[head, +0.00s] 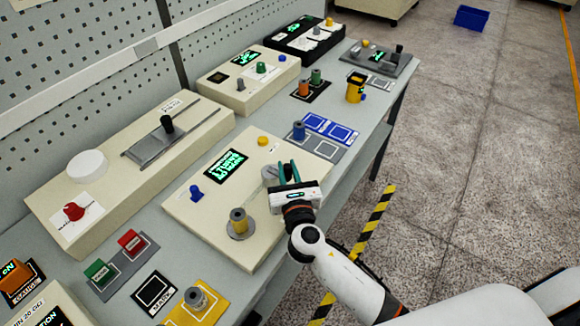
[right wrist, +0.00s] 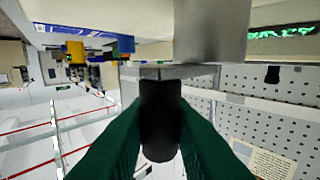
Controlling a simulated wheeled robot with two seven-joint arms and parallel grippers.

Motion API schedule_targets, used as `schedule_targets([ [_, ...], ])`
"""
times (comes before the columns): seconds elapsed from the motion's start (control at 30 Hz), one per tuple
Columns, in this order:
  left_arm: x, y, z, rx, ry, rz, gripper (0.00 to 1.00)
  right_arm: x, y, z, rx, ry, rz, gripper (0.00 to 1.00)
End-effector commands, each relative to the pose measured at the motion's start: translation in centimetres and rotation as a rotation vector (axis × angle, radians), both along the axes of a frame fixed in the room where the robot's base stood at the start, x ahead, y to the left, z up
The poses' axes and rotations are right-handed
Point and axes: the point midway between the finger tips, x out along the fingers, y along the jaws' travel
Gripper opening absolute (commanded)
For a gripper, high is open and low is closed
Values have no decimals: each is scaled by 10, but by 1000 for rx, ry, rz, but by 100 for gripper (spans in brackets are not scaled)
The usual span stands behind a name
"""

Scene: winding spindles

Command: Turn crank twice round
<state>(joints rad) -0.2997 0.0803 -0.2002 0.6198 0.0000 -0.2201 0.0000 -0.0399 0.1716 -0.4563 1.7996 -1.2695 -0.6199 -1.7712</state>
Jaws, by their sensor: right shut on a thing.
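In the right wrist view the green fingers of my right gripper (right wrist: 160,130) are shut around the black crank handle (right wrist: 160,115). A flat grey crank arm (right wrist: 185,72) joins the handle to a thick grey hub (right wrist: 212,32). My left gripper is not in view.
A blue knob (head: 196,192) and a yellow button (head: 262,141) are on the same panel. A long cream box (head: 110,205) with a slider stands behind it. A blue-topped spool (head: 299,131) stands beyond the crank. Open floor (head: 450,170) is to the right.

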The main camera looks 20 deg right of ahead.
Motion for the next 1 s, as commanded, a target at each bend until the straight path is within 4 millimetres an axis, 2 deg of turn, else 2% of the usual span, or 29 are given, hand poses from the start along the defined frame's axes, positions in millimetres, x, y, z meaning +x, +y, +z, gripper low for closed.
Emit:
schedule_targets([
  [0.3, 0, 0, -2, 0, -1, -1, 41, -2, 6, 1, 2, -3, -111, 0],
  [0.83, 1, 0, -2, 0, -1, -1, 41, -3, 6, 1, 1, -3, -130, 0],
  [0.87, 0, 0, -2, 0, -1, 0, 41, -3, 6, 1, 1, -3, -130, 24],
  [0.97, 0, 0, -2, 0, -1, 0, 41, -3, 6, 1, 1, -3, -130, 40],
  [1.0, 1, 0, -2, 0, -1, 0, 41, -3, 6, 1, 1, -3, -130, 40],
])
